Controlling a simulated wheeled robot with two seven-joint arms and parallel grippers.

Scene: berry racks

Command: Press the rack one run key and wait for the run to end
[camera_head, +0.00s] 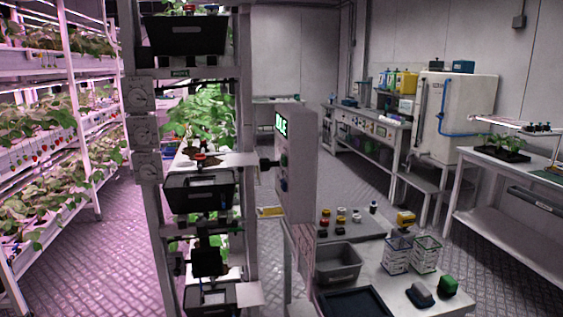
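A pale upright control box (298,165) stands at the right side of the rack (246,120). Its narrow left face carries a lit green display (281,125) that appears to read IDLE. Below the display sit a small green key (284,160) and a darker bluish key (283,185). Their labels are too small to read, so I cannot tell which is the run key. A black fitting (266,163) lies between the rack and the box. I cannot make out either of my grippers in this view.
The rack holds black trays (200,206) and leafy plants (200,115). A low table at the front right bears a grey bin (338,277), wire baskets (397,262) and small colored items. White benches (372,122) line the back right. Grey floor is open between them.

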